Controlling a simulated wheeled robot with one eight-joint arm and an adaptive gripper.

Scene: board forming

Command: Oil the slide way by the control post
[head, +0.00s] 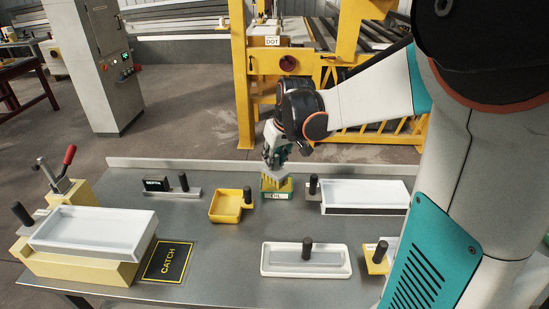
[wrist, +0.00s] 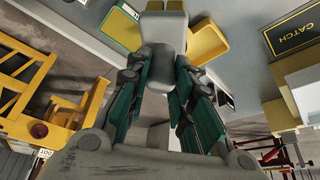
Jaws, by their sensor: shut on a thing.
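My gripper (head: 275,153) is shut on a brush with a pale grey block-shaped handle (wrist: 164,30) and yellow bristles (head: 274,183). The brush points down over a small green oil box (head: 277,194) at the middle of the table. The bristle ends are at the box; I cannot tell how deep they sit. In the wrist view my gripper (wrist: 165,75) has its teal fingers on both sides of the handle. The control post (head: 108,65) is a grey cabinet with buttons, standing on the floor at the back left. I cannot tell for sure which part is the slide way.
A yellow scoop (head: 226,207) lies left of the oil box. A white tray (head: 95,229) sits on a yellow fixture with a red-handled clamp at the left, beside the CATCH mat (head: 168,262). A yellow machine frame (head: 243,85) stands behind the table.

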